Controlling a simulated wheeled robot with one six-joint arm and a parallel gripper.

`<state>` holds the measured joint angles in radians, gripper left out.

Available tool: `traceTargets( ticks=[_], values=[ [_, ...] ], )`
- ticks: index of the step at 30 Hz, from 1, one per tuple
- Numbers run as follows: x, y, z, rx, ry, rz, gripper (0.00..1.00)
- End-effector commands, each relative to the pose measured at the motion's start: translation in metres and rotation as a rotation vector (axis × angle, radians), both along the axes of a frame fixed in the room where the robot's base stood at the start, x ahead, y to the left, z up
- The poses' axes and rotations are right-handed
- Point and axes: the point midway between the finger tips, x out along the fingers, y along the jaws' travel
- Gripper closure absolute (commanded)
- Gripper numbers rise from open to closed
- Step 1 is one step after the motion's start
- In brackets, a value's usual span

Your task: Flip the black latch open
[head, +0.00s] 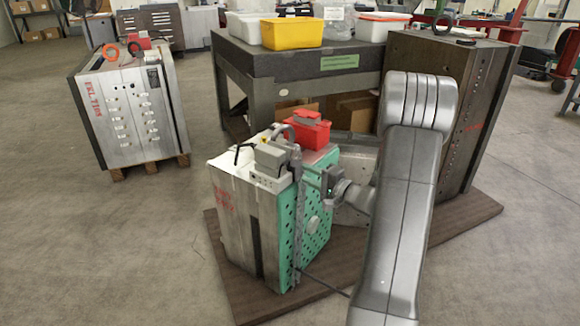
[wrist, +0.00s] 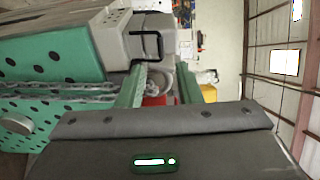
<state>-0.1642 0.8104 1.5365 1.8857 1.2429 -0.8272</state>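The black latch (wrist: 160,46) is a thin angular loop on a grey connector housing (wrist: 150,22), just beyond my left fingertip in the wrist view. In the head view the grey housing (head: 271,158) sits on top of the mould base (head: 232,205); a thin black loop (head: 242,149) at its left looks like the latch. My gripper (wrist: 161,70) has two greenish fingers apart with a gap between them, nothing held. In the head view my gripper (head: 316,180) is beside the mould's green perforated face, right of the housing. Contact with the latch cannot be told.
A chain (head: 297,210) hangs down the mould's side. A red box (head: 308,130) stands on top behind the housing. The mould stands on a brown board (head: 335,265). A dark workbench (head: 290,62) with bins is behind, and another mould (head: 128,110) is left.

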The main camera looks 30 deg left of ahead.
Motion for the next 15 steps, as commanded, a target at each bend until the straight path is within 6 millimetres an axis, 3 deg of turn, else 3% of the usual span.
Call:
traceTargets(
  ticks=[6, 15],
  values=[
    [0.012, 0.044, -0.001, 0.001, -0.001, 0.003, 0.68],
    [0.021, 0.072, -0.001, 0.0, 0.001, 0.0, 0.68]
  ],
)
